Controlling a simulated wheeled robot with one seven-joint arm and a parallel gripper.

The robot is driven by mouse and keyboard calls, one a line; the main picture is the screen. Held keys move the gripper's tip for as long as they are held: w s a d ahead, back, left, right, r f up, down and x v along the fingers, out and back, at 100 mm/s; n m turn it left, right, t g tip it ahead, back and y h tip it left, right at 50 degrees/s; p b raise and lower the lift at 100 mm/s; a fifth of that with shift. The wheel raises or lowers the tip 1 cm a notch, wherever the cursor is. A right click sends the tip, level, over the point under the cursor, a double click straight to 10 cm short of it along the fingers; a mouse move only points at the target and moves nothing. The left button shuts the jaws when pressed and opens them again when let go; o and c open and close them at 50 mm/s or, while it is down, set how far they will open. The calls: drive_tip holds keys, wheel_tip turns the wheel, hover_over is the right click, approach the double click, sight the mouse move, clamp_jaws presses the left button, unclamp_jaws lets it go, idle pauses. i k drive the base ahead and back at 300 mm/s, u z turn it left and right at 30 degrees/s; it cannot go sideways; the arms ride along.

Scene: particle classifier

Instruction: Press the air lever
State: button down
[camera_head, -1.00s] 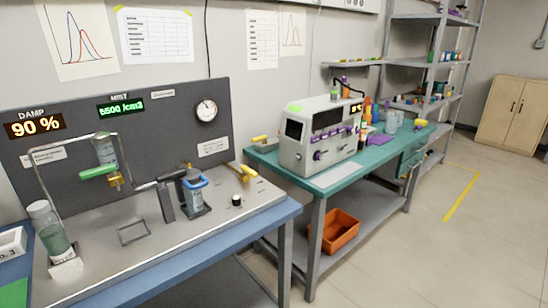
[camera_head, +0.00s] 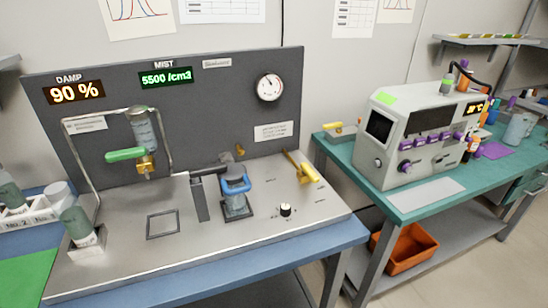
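No label that I can read says which lever is the air lever. A yellow lever (camera_head: 302,169) lies slanted on the right of the metal bench top (camera_head: 115,262). A green-handled lever (camera_head: 126,155) with a brass fitting hangs below a clear cylinder (camera_head: 144,128) on the left. A blue handle (camera_head: 236,185) tops a small glass vessel (camera_head: 236,206) in the middle, beside a dark grey post with an arm (camera_head: 200,195). My gripper is not in view.
The dark back panel carries a DAMP display (camera_head: 75,91) reading 90 %, a MIST display (camera_head: 166,77) reading 5500 /cm3 and a round gauge (camera_head: 270,87). A black knob (camera_head: 286,210) sits before the yellow lever. A teal bench (camera_head: 350,152) with a grey machine (camera_head: 415,140) stands right.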

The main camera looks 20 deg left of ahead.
sight(307, 170)
drive_tip(key=u, duration=0.6)
drive_tip(key=i, duration=0.85)
drive_tip(key=u, duration=0.6)
